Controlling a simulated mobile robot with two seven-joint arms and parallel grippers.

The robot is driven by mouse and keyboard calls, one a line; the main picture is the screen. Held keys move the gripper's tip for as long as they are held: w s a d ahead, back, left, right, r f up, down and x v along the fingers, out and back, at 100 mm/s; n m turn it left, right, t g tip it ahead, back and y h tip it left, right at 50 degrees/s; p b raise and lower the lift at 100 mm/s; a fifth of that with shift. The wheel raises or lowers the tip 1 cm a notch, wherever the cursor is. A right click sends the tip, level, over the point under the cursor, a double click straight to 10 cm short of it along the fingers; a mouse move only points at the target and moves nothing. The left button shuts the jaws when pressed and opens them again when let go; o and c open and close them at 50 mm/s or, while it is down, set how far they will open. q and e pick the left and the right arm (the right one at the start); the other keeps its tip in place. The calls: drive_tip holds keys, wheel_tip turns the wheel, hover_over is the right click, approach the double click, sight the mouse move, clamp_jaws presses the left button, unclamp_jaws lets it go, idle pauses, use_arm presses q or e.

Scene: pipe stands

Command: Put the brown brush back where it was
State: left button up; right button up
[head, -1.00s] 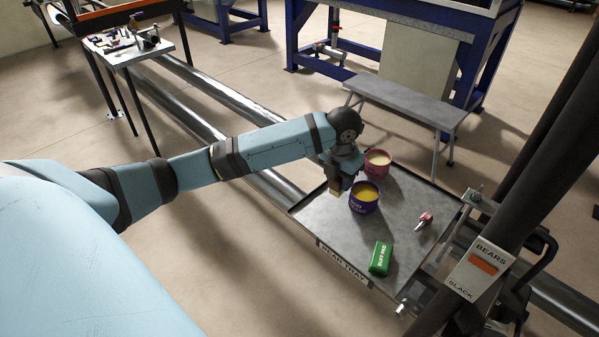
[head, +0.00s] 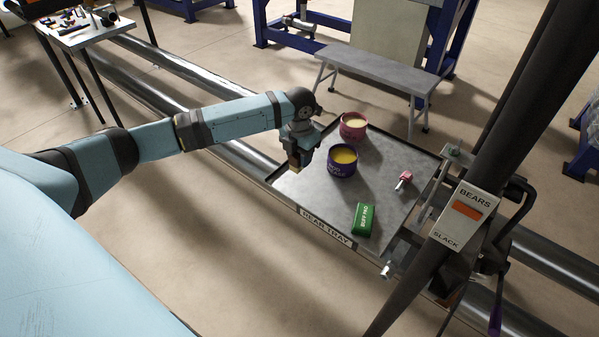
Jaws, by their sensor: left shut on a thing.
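My left gripper (head: 296,150) points down over the left part of the grey metal tray (head: 300,194). It is shut on the brown brush (head: 296,163), of which only a small brown and yellowish part shows below the jaws. I cannot tell whether the brush touches the tray. The purple tin (head: 342,166) with yellow contents stands just right of the gripper, with a small gap. My right gripper is not in view.
A pink-red tin (head: 353,127) stands behind the purple one. A green box (head: 363,220) and a small red-and-white tool (head: 404,178) lie on the tray's right part. A dark slanted post with a sign (head: 466,218) rises right of the tray. The tray's middle front is bare.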

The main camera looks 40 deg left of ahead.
use_arm(q)
drive_tip(key=shift+f, duration=3.4)
drive_tip(key=shift+f, duration=0.15)
drive_tip(key=o, duration=1)
wheel_tip(320, 180, up, 12)
drive_tip(key=shift+r, duration=0.2)
